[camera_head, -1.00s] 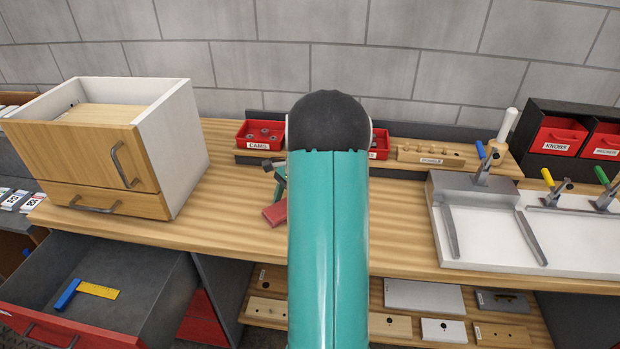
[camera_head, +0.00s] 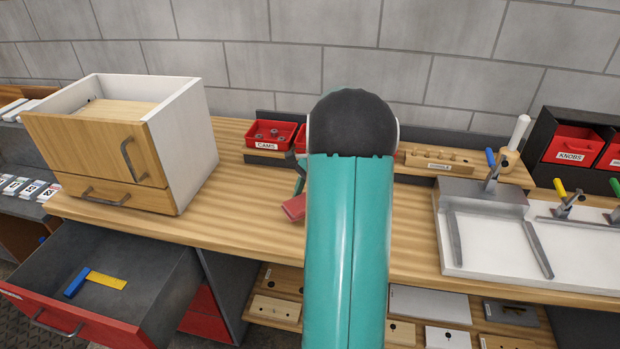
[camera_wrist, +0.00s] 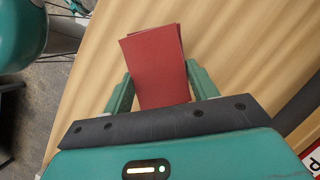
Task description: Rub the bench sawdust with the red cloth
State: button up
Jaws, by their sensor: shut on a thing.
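The red cloth (camera_wrist: 156,62) is a folded flat rectangle, gripped between the two fingers of my gripper (camera_wrist: 158,90) in the wrist view. In the head view the cloth (camera_head: 294,207) shows just left of my arm, over the bench top. I cannot tell whether it touches the wood. The gripper in the head view is mostly hidden behind my teal arm. The wooden bench (camera_head: 250,225) has a striped light-brown top. No sawdust can be made out; my arm covers part of the bench.
A wood-fronted white cabinet (camera_head: 185,150) stands on the bench at left, above an open drawer (camera_head: 120,325) holding a square. A red CAMS bin (camera_head: 268,145) sits at the back. A white clamp board (camera_head: 490,245) lies at right. The bench between cabinet and arm is clear.

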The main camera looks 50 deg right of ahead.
jog(key=shift+w+a+r, duration=0.1)
jog(key=shift+w+r, duration=0.05)
jog(key=shift+r, duration=2.2)
